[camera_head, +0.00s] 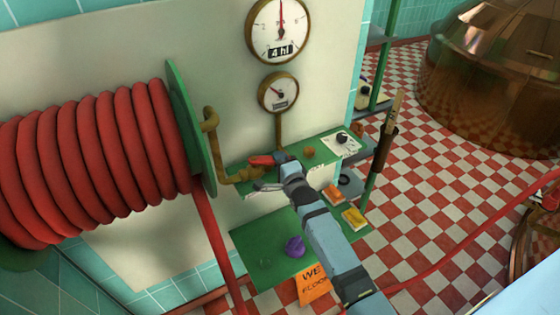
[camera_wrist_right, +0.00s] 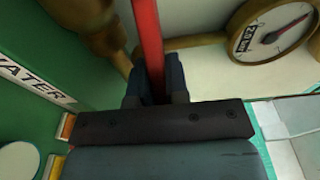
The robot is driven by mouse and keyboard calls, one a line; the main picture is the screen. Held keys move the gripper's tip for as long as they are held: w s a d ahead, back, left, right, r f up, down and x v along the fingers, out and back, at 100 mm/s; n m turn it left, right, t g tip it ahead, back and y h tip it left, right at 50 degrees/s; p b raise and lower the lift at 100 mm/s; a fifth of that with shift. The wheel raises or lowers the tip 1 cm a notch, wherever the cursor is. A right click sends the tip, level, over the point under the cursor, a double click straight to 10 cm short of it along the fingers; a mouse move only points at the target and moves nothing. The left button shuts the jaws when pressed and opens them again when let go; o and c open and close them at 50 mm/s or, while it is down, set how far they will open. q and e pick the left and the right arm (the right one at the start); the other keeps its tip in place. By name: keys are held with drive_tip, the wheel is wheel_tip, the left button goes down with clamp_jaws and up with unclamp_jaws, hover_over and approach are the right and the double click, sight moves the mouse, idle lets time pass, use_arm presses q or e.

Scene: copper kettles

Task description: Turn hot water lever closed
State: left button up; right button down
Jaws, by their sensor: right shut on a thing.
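The red hot water lever (camera_head: 262,160) sits on the brass pipework (camera_head: 244,176) below the wall gauges. In the right wrist view the red lever (camera_wrist_right: 148,38) runs down between the two dark fingers of my right gripper (camera_wrist_right: 155,82). My right gripper (camera_head: 281,160) is shut on the lever, with its arm coming up from the lower right in the head view. The lever's gripped end is hidden by the fingers. My left gripper is not in view.
A large red hose reel (camera_head: 90,160) fills the left. Two round gauges (camera_head: 281,30) hang on the wall above. A green shelf (camera_head: 255,250) holds a purple object (camera_head: 294,246). A copper kettle (camera_head: 490,75) stands on the checkered floor at the right.

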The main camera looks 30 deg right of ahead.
drive_tip(key=shift+s, duration=0.1)
idle(0.6)
drive_tip(key=c, duration=1.1)
unclamp_jaws()
drive_tip(key=shift+y, duration=0.3)
